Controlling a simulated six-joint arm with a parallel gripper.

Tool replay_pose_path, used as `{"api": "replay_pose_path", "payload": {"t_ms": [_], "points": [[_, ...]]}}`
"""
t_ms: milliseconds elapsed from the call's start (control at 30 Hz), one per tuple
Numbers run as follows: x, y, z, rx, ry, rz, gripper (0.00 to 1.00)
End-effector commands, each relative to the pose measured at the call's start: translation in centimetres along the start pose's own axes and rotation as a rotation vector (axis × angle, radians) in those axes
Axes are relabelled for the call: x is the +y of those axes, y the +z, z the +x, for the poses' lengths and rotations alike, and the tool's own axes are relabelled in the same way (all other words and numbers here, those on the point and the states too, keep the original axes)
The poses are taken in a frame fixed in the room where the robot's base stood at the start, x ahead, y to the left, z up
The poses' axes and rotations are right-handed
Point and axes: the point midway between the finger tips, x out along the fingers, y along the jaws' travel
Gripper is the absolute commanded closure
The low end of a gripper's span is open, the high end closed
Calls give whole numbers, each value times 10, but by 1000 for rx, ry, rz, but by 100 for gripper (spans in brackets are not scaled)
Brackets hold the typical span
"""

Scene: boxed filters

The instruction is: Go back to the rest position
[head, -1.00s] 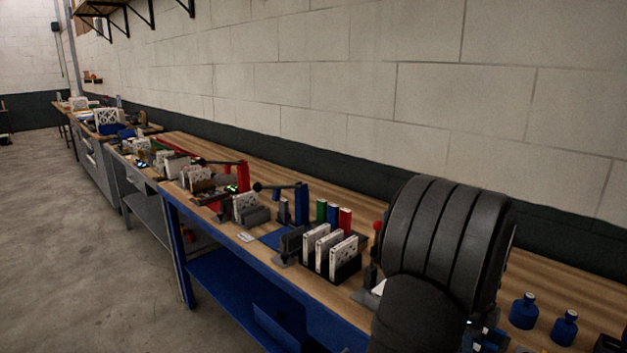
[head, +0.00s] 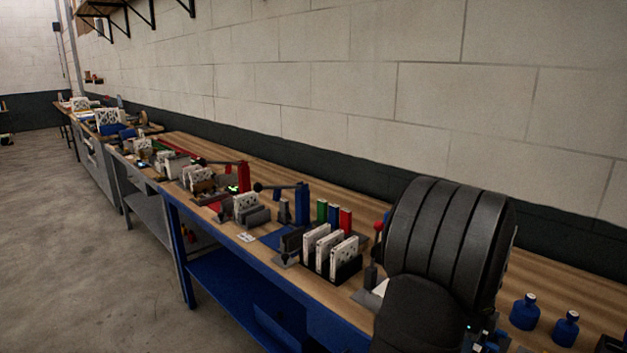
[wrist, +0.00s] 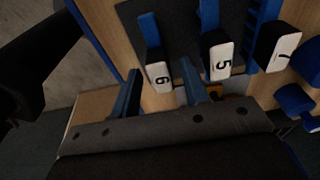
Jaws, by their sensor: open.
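Beyond the fingers are blue pieces with black and white numbered ends: one marked 6 (wrist: 158,76), one marked 5 (wrist: 221,64), and a third (wrist: 282,45) whose number is partly cut off. The gripper is apart from the 5 and the third piece; I cannot tell its gap to the 6. In the head view my dark arm fills the right foreground and hides the gripper's fingers.
Left of my arm, a black rack (head: 347,270) holds several white filters on the wooden bench. A red-knobbed lever (head: 378,226) stands close to my arm. Blue bottles (head: 524,311) stand to the right. The aisle floor (head: 80,240) is clear.

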Motion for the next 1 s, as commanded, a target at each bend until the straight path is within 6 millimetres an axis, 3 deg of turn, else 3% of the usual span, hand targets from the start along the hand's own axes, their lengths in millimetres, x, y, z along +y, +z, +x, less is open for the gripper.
{"api": "replay_pose_path", "payload": {"t_ms": [33, 533, 1000], "points": [[-3, 0, -16, -1, -14, 0, 59], [-1, 0, -117, -1, -12, 0, 59], [0, 0, -19, 0, -3, 0, 59]]}}
